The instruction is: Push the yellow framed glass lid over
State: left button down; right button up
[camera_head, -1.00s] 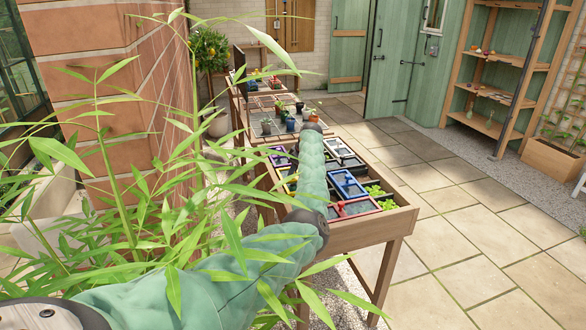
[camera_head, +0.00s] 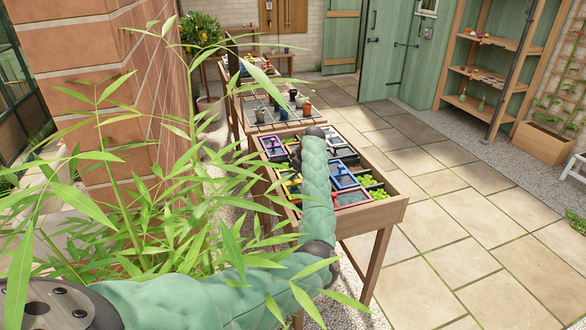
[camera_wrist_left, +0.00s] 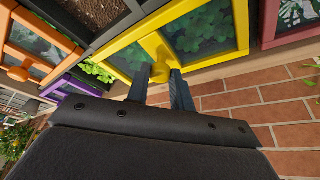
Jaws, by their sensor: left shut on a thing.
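The yellow framed glass lid (camera_wrist_left: 194,40) fills the top middle of the left wrist view, with green clover showing through its panes. A yellow knob (camera_wrist_left: 159,72) sticks out from its frame. My left gripper (camera_wrist_left: 160,80) has its two dark fingers on either side of this knob, shut on it. In the head view, a little of the yellow frame (camera_head: 292,188) shows at the left side of the planter table, beside my green-sleeved left arm. The arm hides the gripper's fingers there. My right gripper is not in view.
The wooden planter table (camera_head: 372,218) holds several framed lids, including a purple one (camera_head: 273,147), a blue one (camera_head: 343,174) and a red one (camera_head: 352,197). An orange lid (camera_wrist_left: 35,50) lies near the yellow one. Leafy bamboo (camera_head: 150,200) covers the left foreground.

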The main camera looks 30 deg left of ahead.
pick_arm(q)
jog(key=shift+d+r, duration=0.1)
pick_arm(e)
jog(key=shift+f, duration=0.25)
pick_arm(q)
jog(key=c, duration=1.2)
grip_release()
jog(key=shift+c, duration=0.2)
jog(key=shift+d+r, duration=0.1)
jog(key=shift+r, duration=0.15)
jog(key=b+v, duration=0.2)
jog(key=v, duration=0.5)
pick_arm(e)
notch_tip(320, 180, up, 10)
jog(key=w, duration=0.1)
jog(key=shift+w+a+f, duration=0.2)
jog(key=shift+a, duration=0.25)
